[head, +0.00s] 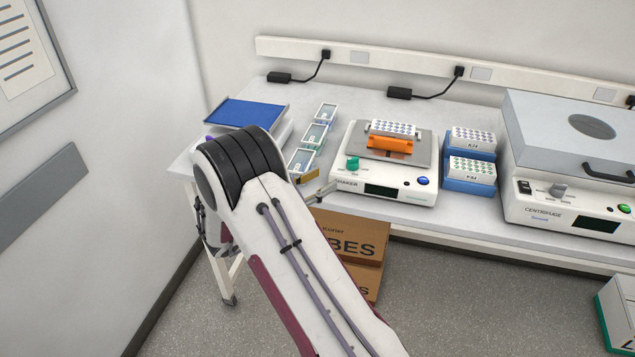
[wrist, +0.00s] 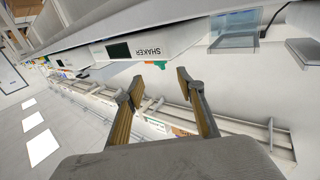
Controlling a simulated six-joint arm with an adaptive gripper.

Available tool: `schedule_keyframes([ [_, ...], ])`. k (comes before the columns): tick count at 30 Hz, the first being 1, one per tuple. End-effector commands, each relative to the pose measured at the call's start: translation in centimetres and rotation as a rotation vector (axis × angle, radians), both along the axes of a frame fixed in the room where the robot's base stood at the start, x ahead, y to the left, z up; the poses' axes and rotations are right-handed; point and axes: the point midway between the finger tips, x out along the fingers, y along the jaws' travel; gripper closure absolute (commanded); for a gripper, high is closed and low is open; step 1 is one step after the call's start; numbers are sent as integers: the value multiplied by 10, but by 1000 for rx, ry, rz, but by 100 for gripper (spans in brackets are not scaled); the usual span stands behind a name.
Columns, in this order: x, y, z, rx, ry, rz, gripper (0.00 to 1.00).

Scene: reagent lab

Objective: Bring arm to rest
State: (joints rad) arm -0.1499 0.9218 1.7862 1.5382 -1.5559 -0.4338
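My arm (head: 305,265) reaches up from the bottom of the head view and bends at a black joint (head: 240,165) in front of the bench's left part. My gripper (head: 320,185) is mostly hidden behind the arm there, its tip showing near the shaker's front left corner. In the wrist view my gripper (wrist: 158,82) is open, its two fingers apart with nothing between them. The shaker (head: 385,170) stands on the bench, holding an orange block with a white tube rack (head: 393,128); its front also shows in the wrist view (wrist: 150,48).
Three small boxes (head: 315,135) stand in a row left of the shaker, beside a blue-topped tray (head: 245,113). Blue-based tube racks (head: 470,170) and the centrifuge (head: 570,185) stand right of it. Cardboard boxes (head: 350,240) are under the bench.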

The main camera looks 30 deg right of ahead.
Motion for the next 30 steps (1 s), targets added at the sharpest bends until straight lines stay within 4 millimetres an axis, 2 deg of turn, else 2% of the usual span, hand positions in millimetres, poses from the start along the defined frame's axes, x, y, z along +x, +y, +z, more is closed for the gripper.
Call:
schedule_keyframes([
  [20, 3, 1, 3, 10, -7, 13, 62],
  [26, 19, 3, 15, 63, -39, 84, 62],
  [30, 38, 8, 30, 127, -75, 173, 62],
])
